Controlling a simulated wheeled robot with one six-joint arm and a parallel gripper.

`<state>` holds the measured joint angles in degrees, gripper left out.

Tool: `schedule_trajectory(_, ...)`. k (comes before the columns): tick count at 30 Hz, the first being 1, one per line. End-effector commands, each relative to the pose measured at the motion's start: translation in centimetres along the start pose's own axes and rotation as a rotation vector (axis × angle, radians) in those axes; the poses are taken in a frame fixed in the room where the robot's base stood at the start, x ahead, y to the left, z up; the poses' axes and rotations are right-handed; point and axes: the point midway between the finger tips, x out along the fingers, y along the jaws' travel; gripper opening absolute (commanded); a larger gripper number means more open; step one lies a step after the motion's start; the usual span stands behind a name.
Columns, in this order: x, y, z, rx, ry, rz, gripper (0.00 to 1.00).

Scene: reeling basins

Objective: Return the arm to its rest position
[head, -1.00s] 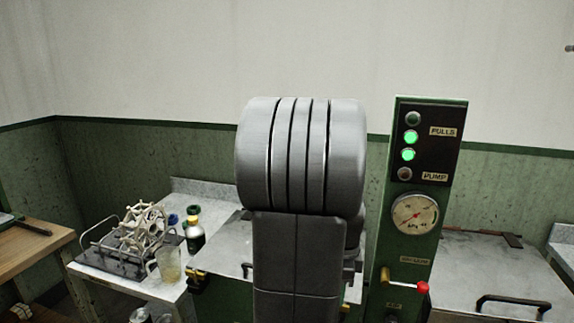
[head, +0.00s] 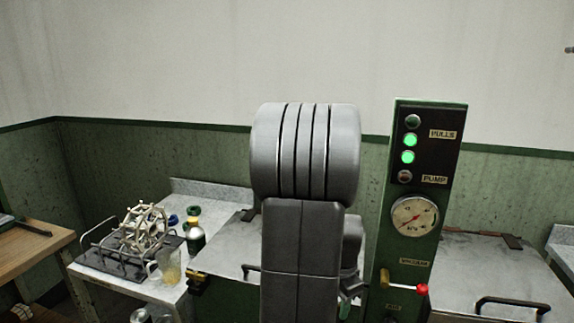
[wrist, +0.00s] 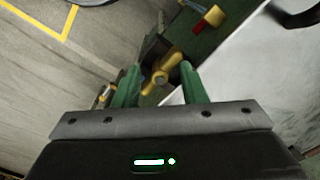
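My gripper (wrist: 160,82) shows in the wrist view as two green fingers standing apart with nothing held between them. A brass valve handle (wrist: 163,72) appears in the gap beyond the fingertips, and I see no finger closed on it. In the head view my grey arm rises upright in the middle and covers part of the bench.
A green control panel (head: 415,250) with lit lamps, a gauge and a red-tipped lever (head: 422,289) stands right of my arm. A metal lid (head: 495,268) lies at right.

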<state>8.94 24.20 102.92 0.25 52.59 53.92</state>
Motion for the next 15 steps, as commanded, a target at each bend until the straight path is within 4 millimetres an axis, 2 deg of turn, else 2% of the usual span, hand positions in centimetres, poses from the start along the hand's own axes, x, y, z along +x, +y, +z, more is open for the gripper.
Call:
schedule_trajectory(6,-0.02,-0.01,0.00,-0.143,-0.001,0.000,0.38)
schedule_trajectory(15,0.00,-0.04,-0.02,-0.226,-0.001,0.000,0.38)
